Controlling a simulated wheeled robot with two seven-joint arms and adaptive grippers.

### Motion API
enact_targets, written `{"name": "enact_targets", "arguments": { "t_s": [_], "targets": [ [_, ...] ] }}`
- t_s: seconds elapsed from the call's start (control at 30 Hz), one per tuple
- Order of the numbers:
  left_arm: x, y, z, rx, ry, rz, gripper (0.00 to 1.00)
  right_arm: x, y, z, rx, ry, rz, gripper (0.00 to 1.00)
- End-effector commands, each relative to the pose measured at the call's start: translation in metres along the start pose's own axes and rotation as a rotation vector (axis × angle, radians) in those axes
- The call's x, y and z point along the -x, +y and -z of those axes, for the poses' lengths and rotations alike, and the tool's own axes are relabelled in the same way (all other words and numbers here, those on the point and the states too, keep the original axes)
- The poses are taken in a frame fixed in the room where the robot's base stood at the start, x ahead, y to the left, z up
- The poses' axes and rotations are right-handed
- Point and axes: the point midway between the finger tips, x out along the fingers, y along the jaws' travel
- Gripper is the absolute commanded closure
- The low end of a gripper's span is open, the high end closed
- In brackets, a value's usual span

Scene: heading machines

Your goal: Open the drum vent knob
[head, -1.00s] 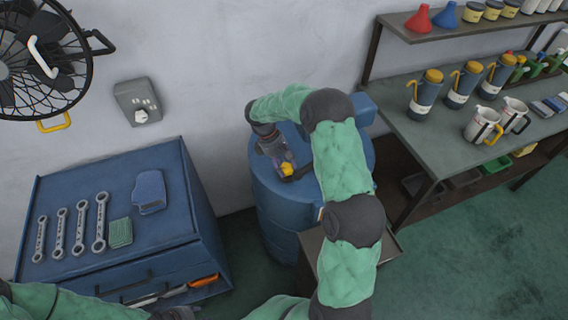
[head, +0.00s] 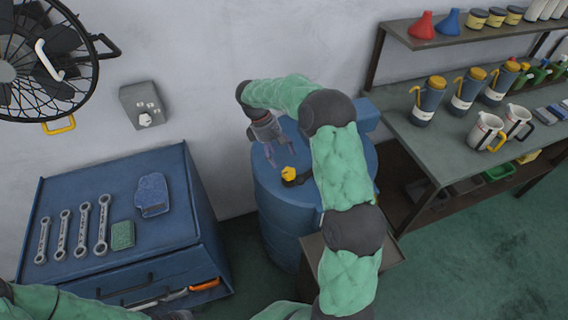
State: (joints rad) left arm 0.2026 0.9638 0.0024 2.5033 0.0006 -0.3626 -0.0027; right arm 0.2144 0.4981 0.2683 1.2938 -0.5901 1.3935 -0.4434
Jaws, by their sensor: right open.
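The blue drum (head: 275,215) stands against the wall in the middle. The yellow vent knob (head: 289,173) sits on the drum's top, next to a dark fitting. My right gripper (head: 276,160) is open above the drum top, just up and left of the knob, with its fingers apart and nothing between them. It looks clear of the knob, though the exact gap is hard to judge. My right arm hides part of the drum's top and right side. My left gripper (head: 180,315) shows only in small part at the bottom edge, and its fingers cannot be made out.
A blue cabinet (head: 75,200) with wrenches (head: 102,225), a cloth and a green sponge stands at left, its drawer (head: 150,290) holding tools. A fan (head: 45,65) hangs above. A bench (head: 420,150) with jugs stands at right. A low box (head: 385,265) is beside the drum.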

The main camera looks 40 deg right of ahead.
Motion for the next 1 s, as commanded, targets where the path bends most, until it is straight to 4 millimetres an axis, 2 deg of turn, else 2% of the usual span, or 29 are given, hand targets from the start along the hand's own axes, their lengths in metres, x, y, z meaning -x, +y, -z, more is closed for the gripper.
{"name": "enact_targets", "arguments": {
  "t_s": [0.1, 0.33, 0.87, 1.0],
  "targets": [
    [0.0, 0.0, 0.0, 0.0, 0.0, 0.0, 0.6, 0.018, 0.0, 0.001, 0.001, 0.001, 0.0, 0.28],
    [0.0, 0.0, 0.0, 0.0, 0.0, 0.0, 0.6, 0.035, -0.001, 0.0, 0.0, 0.0, 0.001, 0.28],
    [0.0, 0.0, 0.0, 0.0, 0.0, 0.0, 0.6, 0.036, -0.001, 0.0, 0.0, -0.001, 0.001, 0.28],
    [0.0, 0.0, 0.0, 0.0, 0.0, 0.0, 0.6, 0.025, -0.007, 0.008, 0.008, 0.011, 0.01, 0.28]
  ]
}}
